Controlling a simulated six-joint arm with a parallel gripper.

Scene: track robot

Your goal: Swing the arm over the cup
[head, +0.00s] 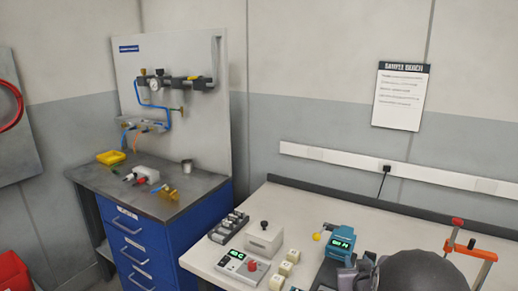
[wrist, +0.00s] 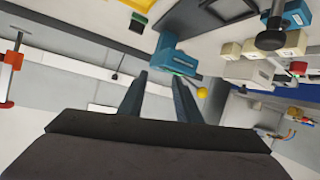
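The cup (head: 187,165) is a small grey metal cup. It stands upright on the dark top of the blue drawer cabinet (head: 170,245), left of centre in the head view. I cannot make it out in the wrist view. My gripper (wrist: 161,76) shows in the wrist view with its two dark fingers apart and nothing between them. In the head view my arm's dark rounded end is at the bottom right, over the white bench (head: 335,218), well to the right of the cup. The fingers are not clear there.
A teal device (head: 340,243) with a green display stands on the bench near my arm. Left of it are a control box with a red knob (head: 252,265), a beige block (head: 264,238) and small cubes. An orange clamp (head: 470,250) stands at right.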

